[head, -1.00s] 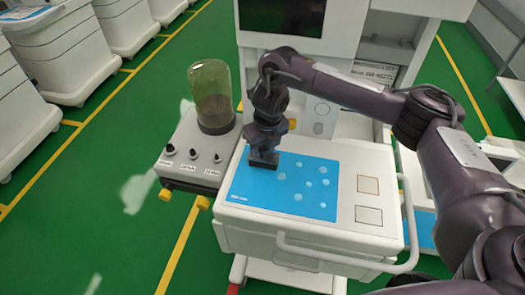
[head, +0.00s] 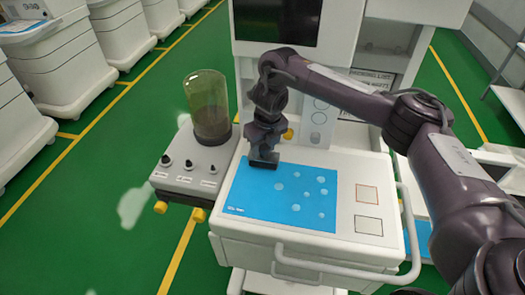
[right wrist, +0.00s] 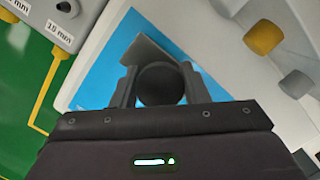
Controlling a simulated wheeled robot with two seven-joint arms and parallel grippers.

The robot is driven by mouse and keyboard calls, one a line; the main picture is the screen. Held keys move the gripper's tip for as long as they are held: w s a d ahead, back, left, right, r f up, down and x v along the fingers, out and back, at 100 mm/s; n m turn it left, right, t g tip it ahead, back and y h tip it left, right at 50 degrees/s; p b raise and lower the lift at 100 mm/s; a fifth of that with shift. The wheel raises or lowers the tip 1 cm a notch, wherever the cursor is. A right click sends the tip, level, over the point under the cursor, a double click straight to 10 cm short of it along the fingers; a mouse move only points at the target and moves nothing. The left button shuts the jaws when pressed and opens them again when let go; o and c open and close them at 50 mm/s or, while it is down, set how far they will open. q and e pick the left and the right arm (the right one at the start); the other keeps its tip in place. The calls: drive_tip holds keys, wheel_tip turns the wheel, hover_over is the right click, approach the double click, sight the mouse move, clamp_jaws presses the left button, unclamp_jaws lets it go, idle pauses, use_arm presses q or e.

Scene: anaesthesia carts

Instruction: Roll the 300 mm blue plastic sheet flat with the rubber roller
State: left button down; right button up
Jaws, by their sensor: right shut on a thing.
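The blue plastic sheet (head: 248,200) lies on the white top of the cart. Several pale round spots, which look like bubbles, show on its middle and right side. My right gripper (head: 265,150) is above the far left part of the sheet, shut on the dark rubber roller (head: 263,163). The roller is at the sheet's far edge; I cannot tell whether it touches. In the right wrist view, a dark round part of the roller (right wrist: 160,84) sits between the fingers, with blue sheet (right wrist: 95,82) behind it. My left gripper is not in view.
A side shelf with labelled knobs (head: 188,170) and a clear cylinder (head: 207,110) stands left of the sheet. Two outlined squares (head: 367,194) mark the bare cart top at right. A white handle rail (head: 345,265) runs along the front. An upright panel stands behind.

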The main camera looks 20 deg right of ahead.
drive_tip(key=shift+w+d, duration=0.3)
drive_tip(key=shift+w, duration=0.15)
drive_tip(key=shift+r, duration=0.1)
wheel_tip(320, 180, up, 5)
drive_tip(key=p, duration=0.5)
